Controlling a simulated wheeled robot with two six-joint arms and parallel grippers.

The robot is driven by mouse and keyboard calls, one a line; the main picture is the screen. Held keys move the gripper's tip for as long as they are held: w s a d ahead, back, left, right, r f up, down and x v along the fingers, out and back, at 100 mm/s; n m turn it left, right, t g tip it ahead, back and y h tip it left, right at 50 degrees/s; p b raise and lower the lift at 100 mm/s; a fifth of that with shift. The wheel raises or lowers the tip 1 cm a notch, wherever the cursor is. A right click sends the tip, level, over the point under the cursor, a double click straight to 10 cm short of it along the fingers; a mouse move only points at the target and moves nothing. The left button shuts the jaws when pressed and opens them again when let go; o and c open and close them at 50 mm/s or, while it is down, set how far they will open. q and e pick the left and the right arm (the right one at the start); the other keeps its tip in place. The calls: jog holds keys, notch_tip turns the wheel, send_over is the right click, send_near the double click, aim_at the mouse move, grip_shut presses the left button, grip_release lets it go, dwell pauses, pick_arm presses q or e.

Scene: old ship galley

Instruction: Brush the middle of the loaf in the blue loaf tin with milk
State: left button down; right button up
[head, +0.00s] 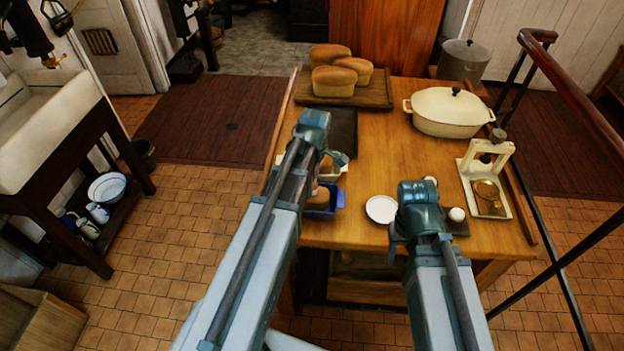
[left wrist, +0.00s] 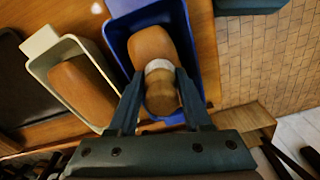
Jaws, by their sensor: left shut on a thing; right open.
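The blue loaf tin (head: 335,205) stands at the table's front left edge, partly behind my left arm. In the left wrist view the blue tin (left wrist: 205,45) holds a brown loaf (left wrist: 150,42). My left gripper (left wrist: 160,90) is shut on a brush with a rounded wooden handle (left wrist: 162,98) and a pale band. The brush is over the loaf in the blue tin; its bristle tip is hidden, so I cannot tell whether it touches. My right gripper (head: 398,243) is open near the table's front edge, its fingers mostly hidden. A white dish (head: 381,209) lies between the arms; its contents are unclear.
A cream tin (left wrist: 40,70) with a loaf (left wrist: 82,90) stands beside the blue one. An egg (head: 457,214) sits near my right arm.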

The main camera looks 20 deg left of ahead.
pick_arm(q)
jog(key=shift+s+d, duration=0.25)
jog(key=shift+s, duration=0.7)
jog(key=shift+r, duration=0.1)
notch_tip(320, 180, up, 6)
jog(key=p, duration=0.6)
notch_tip(320, 180, up, 3)
jog(key=p, duration=0.3)
